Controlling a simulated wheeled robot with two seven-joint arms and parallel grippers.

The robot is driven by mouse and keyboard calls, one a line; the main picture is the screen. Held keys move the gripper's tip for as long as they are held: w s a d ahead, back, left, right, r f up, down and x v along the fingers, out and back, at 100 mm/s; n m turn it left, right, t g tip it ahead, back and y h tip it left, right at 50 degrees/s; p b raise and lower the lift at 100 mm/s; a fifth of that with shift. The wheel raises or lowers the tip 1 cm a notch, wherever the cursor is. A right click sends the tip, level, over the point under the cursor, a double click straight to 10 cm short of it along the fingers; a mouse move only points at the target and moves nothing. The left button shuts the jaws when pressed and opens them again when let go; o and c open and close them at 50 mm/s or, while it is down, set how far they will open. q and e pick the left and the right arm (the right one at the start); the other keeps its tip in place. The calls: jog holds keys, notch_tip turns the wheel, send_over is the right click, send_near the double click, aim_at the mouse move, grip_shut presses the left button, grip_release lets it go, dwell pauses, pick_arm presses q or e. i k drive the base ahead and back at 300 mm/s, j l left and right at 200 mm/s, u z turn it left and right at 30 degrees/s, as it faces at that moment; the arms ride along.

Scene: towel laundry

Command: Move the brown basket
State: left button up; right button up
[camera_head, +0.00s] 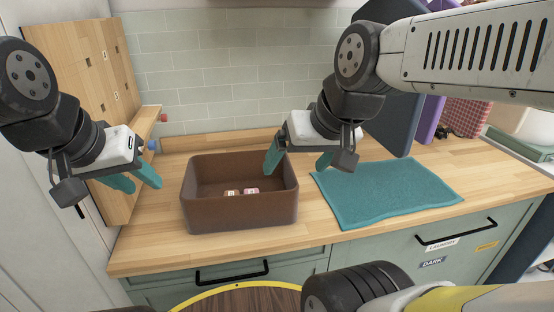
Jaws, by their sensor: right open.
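The brown basket (240,214) stands upright on the wooden counter, left of the teal towel. Two small light-marked items (241,192) lie inside on its floor. My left gripper (144,187) is left of the basket, apart from it, with its two teal fingers parted and nothing between them. My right gripper (296,170) is at the basket's right back corner, open and empty. Its left finger overlaps the basket's back rim in the picture and its right finger is out to the right of the basket. I cannot tell whether it touches the rim.
A teal towel (386,192) lies flat on the counter (300,222) to the right. A wooden pegboard (85,75) stands at the left and a tiled wall (215,75) behind. Drawers with black handles (232,272) are below. Bare counter lies in front of the basket.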

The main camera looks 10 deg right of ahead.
aim_at(205, 207)
jog(key=k+l+u, duration=0.25)
jog(key=l+u, duration=0.15)
jog(key=k+l+u, duration=0.55)
jog(key=u, duration=0.2)
